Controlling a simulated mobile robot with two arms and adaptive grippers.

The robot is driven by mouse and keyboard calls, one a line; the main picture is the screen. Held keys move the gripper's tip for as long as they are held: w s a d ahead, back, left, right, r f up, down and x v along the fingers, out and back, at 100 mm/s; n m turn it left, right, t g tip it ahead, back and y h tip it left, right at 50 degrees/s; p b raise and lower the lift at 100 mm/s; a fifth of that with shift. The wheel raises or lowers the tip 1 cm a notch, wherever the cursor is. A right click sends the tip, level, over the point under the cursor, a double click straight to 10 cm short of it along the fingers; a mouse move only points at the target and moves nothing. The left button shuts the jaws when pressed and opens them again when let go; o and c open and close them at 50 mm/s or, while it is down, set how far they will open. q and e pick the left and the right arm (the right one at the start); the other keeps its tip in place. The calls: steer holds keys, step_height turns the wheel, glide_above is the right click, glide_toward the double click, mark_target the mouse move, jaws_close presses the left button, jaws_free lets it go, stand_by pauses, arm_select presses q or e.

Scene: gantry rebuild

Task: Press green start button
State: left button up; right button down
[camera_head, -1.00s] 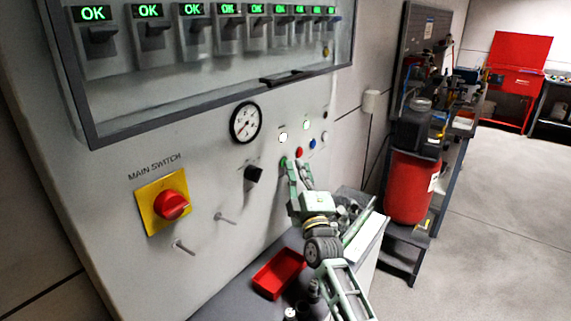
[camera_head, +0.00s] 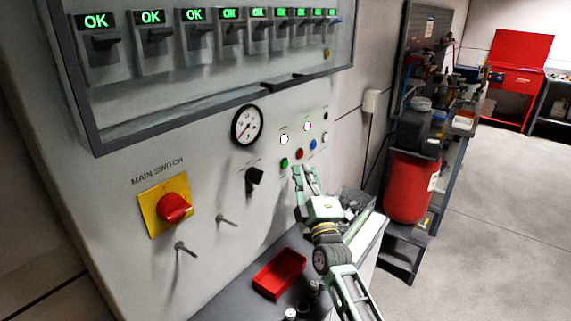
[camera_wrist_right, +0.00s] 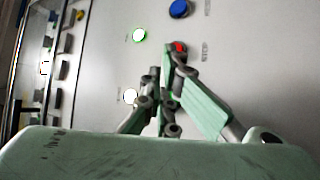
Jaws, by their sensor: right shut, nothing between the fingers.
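The green start button (camera_head: 284,163) shows uncovered on the grey panel in the head view, left of the red button (camera_head: 299,154). My right gripper (camera_head: 303,169) is shut and empty, just right of and below the green button, with a small gap between them in the picture. In the right wrist view the gripper's fingers (camera_wrist_right: 166,72) are together in front of the panel, their tips close to the red button (camera_wrist_right: 179,47). My left gripper is out of view.
A blue button (camera_head: 312,144), a bright white lamp (camera_head: 283,139) and a green-rimmed lamp (camera_head: 307,126) are near the gripper. A black knob (camera_head: 254,176), pegs and the main switch (camera_head: 174,207) are left. A red bin (camera_head: 279,273) sits on the ledge below.

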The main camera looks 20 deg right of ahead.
steer(key=s+d+p, duration=0.1)
steer(key=s, duration=0.1)
steer(key=s+d, duration=0.1)
steer(key=shift+s+d+p, duration=0.15)
steer(key=shift+s+p, duration=0.2)
steer(key=shift+s, duration=0.05)
stand_by(0.6)
